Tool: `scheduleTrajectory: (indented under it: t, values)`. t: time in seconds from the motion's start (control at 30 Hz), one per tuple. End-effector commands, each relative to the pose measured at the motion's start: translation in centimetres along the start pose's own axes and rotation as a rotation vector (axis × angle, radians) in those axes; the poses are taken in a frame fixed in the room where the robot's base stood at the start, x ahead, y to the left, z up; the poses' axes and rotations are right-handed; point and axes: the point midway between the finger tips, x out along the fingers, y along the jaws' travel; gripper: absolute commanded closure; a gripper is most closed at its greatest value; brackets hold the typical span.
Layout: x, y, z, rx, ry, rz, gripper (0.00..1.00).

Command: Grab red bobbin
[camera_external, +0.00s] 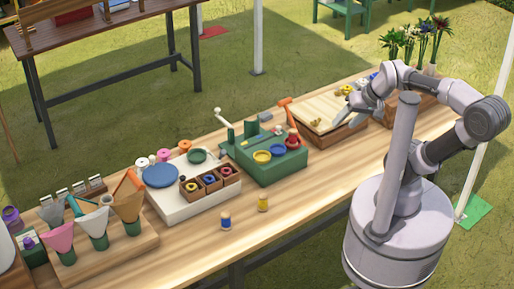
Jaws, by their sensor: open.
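A red bobbin-like piece (293,139) stands upright at the right rear of a green box (280,172) on the long wooden table. My gripper (349,113) is above the pale slatted board to the right of the red piece, clearly apart from it. The gripper is small in the picture; its jaws look open and I see nothing held in them. A blue bobbin (226,221) and a yellow bobbin (263,203) stand on the table's front part.
The pale slatted board (318,108) lies right of the green box. An orange-handled tool (290,112) stands between them. A white board (180,213) with small trays and paper cones (98,226) are at left. Flowers (438,28) stand far right. Table front right is clear.

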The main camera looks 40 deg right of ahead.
Motion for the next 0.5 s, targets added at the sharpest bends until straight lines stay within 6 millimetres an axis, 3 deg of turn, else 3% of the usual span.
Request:
scheduleTrajectory:
  t: [0.07, 0.17, 0.3, 0.4, 0.5]
  values:
    - [-0.5, -0.9, -2.5, -0.131, -0.041, 0.022, 0.51]
    - [0.2, -2.7, -8.3, -0.492, -0.15, 0.058, 0.51]
    - [5.3, -4.3, -16.0, -1.072, -0.346, 0.039, 0.51]
    - [10.1, -4.4, -19.1, -1.4, -0.465, -0.017, 0.51]
    - [13.6, -4.1, -20.5, -1.612, -0.541, -0.073, 0.51]
